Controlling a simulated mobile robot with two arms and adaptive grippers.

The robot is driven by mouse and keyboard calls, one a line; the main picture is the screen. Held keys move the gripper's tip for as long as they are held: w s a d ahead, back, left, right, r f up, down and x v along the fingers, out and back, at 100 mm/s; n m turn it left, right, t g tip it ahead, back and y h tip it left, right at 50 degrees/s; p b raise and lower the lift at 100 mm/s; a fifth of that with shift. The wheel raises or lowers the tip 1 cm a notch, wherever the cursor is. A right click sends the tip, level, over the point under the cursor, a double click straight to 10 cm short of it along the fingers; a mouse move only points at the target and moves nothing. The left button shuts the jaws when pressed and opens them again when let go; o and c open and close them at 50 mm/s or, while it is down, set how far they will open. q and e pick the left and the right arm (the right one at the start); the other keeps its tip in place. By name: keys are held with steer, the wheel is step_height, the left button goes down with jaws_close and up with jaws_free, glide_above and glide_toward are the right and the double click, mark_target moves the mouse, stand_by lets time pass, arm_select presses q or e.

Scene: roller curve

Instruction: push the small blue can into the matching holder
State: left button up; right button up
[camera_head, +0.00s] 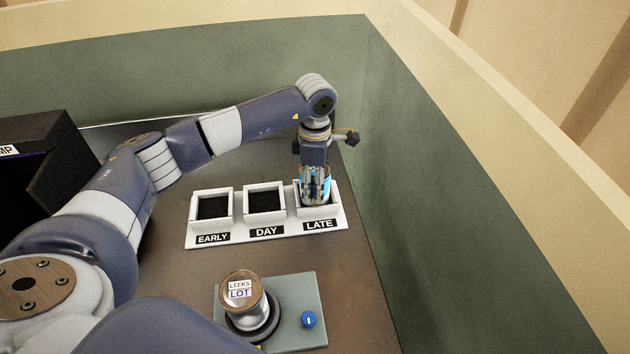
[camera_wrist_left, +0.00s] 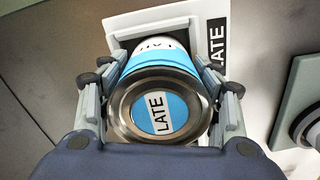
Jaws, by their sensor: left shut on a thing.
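The small blue can (camera_wrist_left: 158,112) has a silver rim and a blue and white lid label reading LATE. My left gripper (camera_head: 316,190) is shut on it at the LATE holder (camera_head: 333,205), the right one of three square white holders. In the left wrist view the gripper's fingers (camera_wrist_left: 160,100) hold the can from both sides, and the holder's dark opening (camera_wrist_left: 125,42) shows beyond it. The can's far end is at or in the opening; how deep it sits is hidden. My right gripper is not in view.
The EARLY holder (camera_head: 231,207) and DAY holder (camera_head: 283,203) are empty. In front, a jar (camera_head: 243,292) labelled LEEKS LOT stands on a grey-green plate (camera_head: 290,290) with a blue button (camera_head: 308,319). A dark box (camera_head: 70,165) stands left; a green wall (camera_head: 440,190) rises close on the right.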

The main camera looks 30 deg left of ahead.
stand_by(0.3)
arm_select(q)
steer(key=o, duration=1.2)
steer(key=o, duration=0.5)
steer(key=shift+c, duration=0.2)
steer(key=shift+r+p, duration=2.3)
steer(key=shift+r, duration=2.15)
